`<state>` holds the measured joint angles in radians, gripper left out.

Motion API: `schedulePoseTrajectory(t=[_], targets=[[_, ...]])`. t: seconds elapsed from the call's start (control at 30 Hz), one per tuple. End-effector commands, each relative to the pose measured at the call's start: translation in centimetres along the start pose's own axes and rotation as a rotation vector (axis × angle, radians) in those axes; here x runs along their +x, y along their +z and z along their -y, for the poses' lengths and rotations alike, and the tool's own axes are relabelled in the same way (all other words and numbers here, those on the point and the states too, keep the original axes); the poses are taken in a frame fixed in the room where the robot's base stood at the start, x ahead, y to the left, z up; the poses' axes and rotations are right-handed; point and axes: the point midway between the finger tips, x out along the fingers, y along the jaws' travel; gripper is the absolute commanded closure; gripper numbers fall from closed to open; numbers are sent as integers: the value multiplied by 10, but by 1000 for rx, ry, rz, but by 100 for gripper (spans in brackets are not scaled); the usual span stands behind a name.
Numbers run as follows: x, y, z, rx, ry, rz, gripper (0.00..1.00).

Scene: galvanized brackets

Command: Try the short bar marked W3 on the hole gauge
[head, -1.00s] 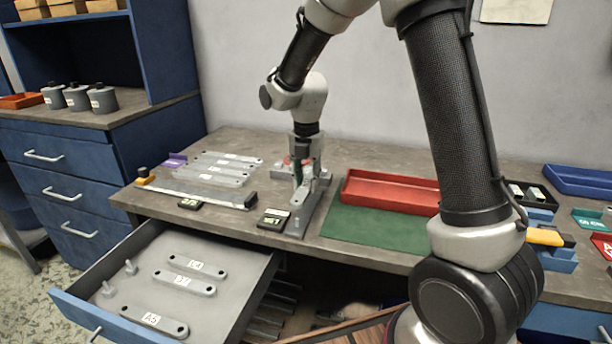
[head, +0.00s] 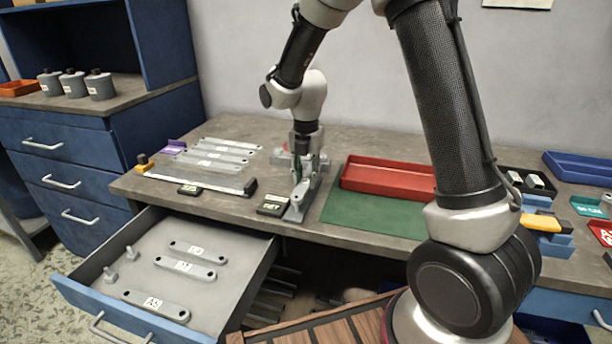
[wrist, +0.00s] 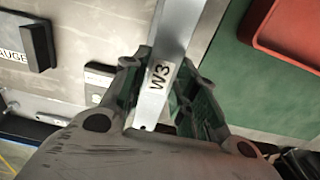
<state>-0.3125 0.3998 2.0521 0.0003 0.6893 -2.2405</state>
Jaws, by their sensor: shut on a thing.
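The W3 bar (wrist: 178,45) is a pale metal strip with a white W3 label, seen in the wrist view. My gripper (head: 305,172) is shut on it; in the wrist view its fingers (wrist: 160,85) sit on both sides of the label. A small hole shows at the bar's near end. In the head view the gripper is low over a grey fixture (head: 284,160), which appears to be the hole gauge, with a black label block (head: 273,205) in front. The gripper hides much of the fixture. I cannot tell whether the bar touches it.
A red tray (head: 388,187) and green mat (head: 350,213) lie to the right. To the left are several bars (head: 220,152) and a long gauge strip with a dark end block (head: 250,186). An open drawer (head: 140,270) with labelled bars juts out in front.

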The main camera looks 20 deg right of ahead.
Motion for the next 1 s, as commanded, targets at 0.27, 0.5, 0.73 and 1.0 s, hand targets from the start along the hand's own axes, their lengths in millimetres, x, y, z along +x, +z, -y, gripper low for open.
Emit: schedulePoseTrajectory(t=[0.27, 0.5, 0.73, 1.0], targets=[[1, 0, 0, 0, 0, 0, 100], [6, 0, 0, 0, -1, -1, 100], [6, 0, 0, 0, 0, 0, 100], [6, 0, 0, 0, 0, 0, 100]])
